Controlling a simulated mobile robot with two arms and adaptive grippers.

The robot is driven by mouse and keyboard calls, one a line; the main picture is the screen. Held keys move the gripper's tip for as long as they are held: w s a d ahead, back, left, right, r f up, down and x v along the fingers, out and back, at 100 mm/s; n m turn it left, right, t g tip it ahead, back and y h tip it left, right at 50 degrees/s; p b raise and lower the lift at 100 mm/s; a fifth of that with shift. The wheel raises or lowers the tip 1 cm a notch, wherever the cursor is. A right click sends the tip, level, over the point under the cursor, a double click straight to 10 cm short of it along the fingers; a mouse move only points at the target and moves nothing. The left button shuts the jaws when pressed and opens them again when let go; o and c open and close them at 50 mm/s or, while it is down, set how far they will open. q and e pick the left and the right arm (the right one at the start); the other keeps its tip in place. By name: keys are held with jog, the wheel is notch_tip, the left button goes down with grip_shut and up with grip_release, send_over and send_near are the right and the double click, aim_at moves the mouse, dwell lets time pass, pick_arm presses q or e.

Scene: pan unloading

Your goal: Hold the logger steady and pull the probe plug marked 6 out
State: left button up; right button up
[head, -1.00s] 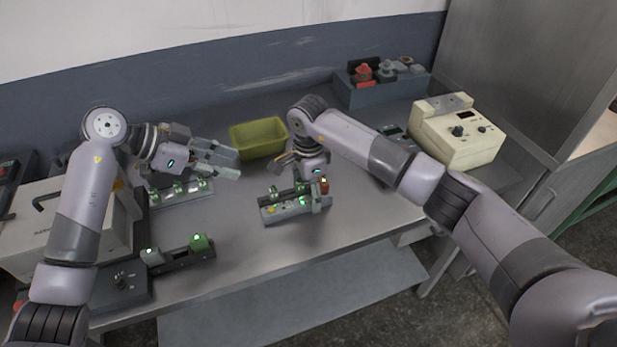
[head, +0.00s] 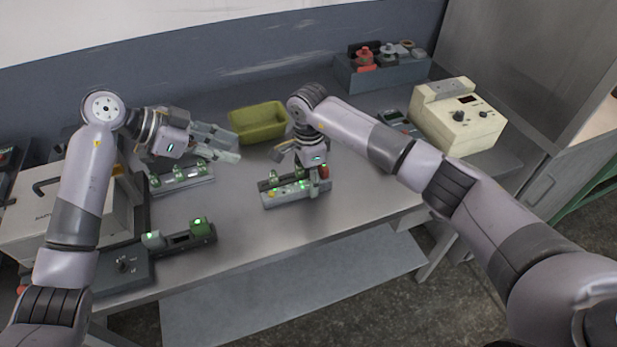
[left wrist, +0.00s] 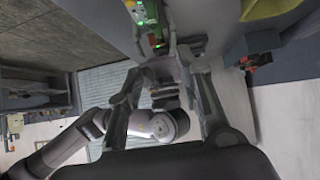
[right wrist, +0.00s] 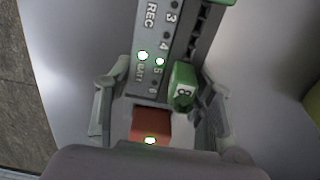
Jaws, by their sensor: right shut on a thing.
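The logger (head: 292,192), a grey bar with green lights, lies on the steel bench in the head view. In the right wrist view its face (right wrist: 148,50) shows REC, BATT and a column of numbers. A green plug (right wrist: 183,88) there bears a digit that looks like 8 or 6. A red block (right wrist: 150,124) with a lit top sits at the logger's near end. My right gripper (head: 315,172) is shut across the logger's end, with fingers on both sides. My left gripper (head: 228,143) is open and empty, above the bench, left of the logger. No plug marked 6 is clearly readable.
An olive bin (head: 258,122) stands behind the logger. A second bar with green-lit plugs (head: 182,176) and a dark holder with green blocks (head: 180,240) lie left. A cream instrument (head: 458,115) and a grey tray (head: 380,75) stand right. Bench in front of the logger is clear.

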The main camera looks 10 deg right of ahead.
aim_at(270, 185)
pick_arm(q)
jog(key=shift+o, duration=0.2)
pick_arm(e)
jog(key=c, duration=0.6)
pick_arm(q)
jog(key=shift+o, duration=0.2)
jog(key=shift+s+d+r+y, duration=0.1)
jog(key=shift+s+d+y, duration=0.05)
jog(key=shift+d+y, duration=0.3)
jog(key=d+f+y, duration=0.1)
jog(key=d+f, duration=0.1)
jog(key=f, duration=0.1)
jog(key=d+f+y, duration=0.2)
jog(key=f, duration=0.2)
jog(key=d+f+y, duration=0.2)
jog(key=d+f, duration=0.1)
jog(key=shift+w+d+f, duration=0.1)
jog(key=shift+w+f, duration=0.25)
jog(key=shift+f, duration=0.05)
jog(key=shift+c, duration=0.4)
grip_shut()
